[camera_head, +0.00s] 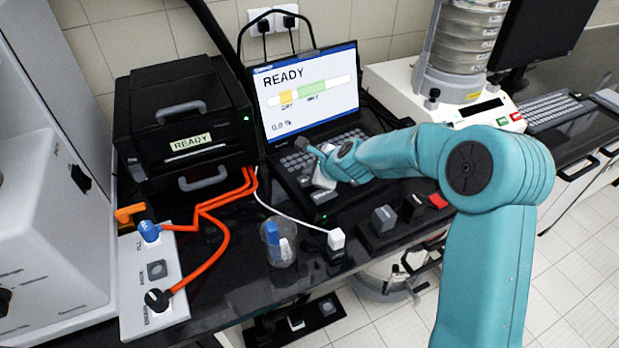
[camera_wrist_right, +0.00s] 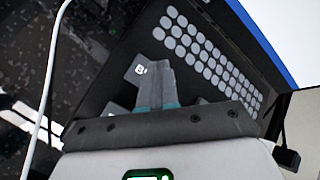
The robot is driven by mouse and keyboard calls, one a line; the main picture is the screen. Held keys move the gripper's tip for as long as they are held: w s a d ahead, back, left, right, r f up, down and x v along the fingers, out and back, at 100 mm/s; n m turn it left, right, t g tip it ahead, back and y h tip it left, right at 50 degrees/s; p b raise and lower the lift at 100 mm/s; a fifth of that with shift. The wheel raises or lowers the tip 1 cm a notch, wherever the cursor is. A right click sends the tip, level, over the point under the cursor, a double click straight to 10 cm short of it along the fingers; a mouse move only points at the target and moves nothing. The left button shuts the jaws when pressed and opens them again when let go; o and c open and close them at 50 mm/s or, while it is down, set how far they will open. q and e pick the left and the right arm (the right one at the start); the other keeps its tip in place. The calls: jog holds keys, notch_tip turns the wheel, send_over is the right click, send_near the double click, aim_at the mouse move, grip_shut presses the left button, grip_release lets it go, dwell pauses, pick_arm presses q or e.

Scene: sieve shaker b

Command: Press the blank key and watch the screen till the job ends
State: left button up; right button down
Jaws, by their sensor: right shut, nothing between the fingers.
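The laptop screen (camera_head: 306,90) reads READY, with a bar that has yellow and green zones, and 0.0 % below it. A grey key marked B (camera_wrist_right: 136,71) shows in the right wrist view, at the near corner of the keyboard panel; I take it to be the blank key. My right gripper (camera_wrist_right: 161,65) is shut and empty, its fingertips right beside this key. I cannot tell whether they touch it. In the head view the right gripper (camera_head: 310,151) is over the laptop's keyboard and hides part of it. My left gripper is not in view.
A black machine (camera_head: 180,125) with a READY label stands left of the laptop. A sieve stack (camera_head: 464,38) stands at the right. Orange cables (camera_head: 213,206), a clear cup (camera_head: 279,243) and a white cable (camera_head: 290,213) lie or stand in front. Small blocks (camera_head: 384,219) sit at the bench edge.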

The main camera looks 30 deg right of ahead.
jog(key=shift+f+b, duration=0.35)
jog(key=shift+f, duration=0.05)
dwell(0.5)
jog(key=shift+r+p, duration=0.95)
notch_tip(320, 180, up, 5)
jog(key=p, duration=0.5)
dwell(0.6)
